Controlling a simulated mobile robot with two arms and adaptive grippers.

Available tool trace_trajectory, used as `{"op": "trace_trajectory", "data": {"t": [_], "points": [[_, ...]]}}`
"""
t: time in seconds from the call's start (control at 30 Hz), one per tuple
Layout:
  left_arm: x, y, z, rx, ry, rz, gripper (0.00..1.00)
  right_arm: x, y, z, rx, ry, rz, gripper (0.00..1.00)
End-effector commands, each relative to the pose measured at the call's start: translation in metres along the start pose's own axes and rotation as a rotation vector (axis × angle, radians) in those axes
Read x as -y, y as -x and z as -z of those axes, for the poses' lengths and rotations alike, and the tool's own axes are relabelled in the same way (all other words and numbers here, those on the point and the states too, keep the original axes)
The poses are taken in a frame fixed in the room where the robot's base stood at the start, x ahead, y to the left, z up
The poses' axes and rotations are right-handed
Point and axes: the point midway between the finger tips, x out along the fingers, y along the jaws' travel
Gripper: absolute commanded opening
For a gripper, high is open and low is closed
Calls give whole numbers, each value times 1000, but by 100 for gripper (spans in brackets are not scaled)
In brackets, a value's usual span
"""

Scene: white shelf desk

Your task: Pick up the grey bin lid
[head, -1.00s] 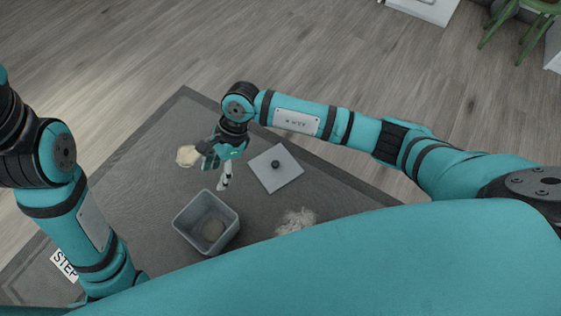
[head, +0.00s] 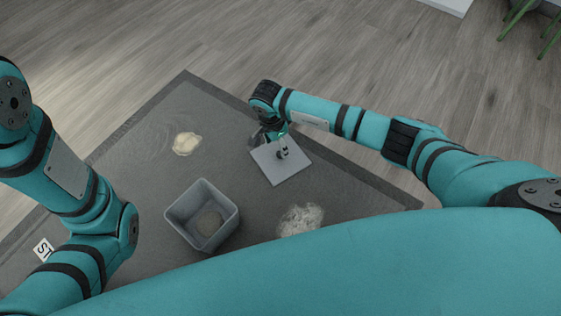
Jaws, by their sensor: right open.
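The grey bin lid (head: 287,171) is a flat square plate with a small dark knob, lying on the dark mat right of the bin. My right gripper (head: 283,152) is open over the lid, with its fingertips around or just beside the knob; I cannot tell whether they touch it. The knob is mostly hidden by the fingers. The grey bin (head: 184,211) stands open on the mat, with a roundish brownish thing at its bottom.
A cream-coloured lump (head: 186,144) lies on the mat (head: 130,165) left of the lid. A whitish tangled heap (head: 300,219) lies below the lid. A white label (head: 43,250) shows at the lower left. The wooden floor beyond the mat is mostly clear.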

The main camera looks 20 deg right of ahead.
Motion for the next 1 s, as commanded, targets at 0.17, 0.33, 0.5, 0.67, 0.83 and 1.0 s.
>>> {"op": "trace_trajectory", "data": {"t": [0.17, 0.33, 0.5, 0.67, 0.83, 1.0], "points": [[-1, 6, 2, 0, 0, 0, 29, 0, -8, 0, 1, -1, 1, 52], [-5, 25, 9, -1, 0, 0, 29, -1, -27, 0, 1, 0, 0, 52], [-10, 48, 17, -2, 0, -1, 29, -1, -51, -1, 2, -2, 0, 52], [-11, 53, 18, 1, 0, -1, 29, -1, -58, 0, 1, -1, 1, 52], [-11, 51, 18, 1, 0, -1, 29, -1, -56, 1, 1, -1, 1, 52], [-11, 51, 18, 1, 0, -1, 29, -1, -56, 1, 1, -1, 1, 30]]}}
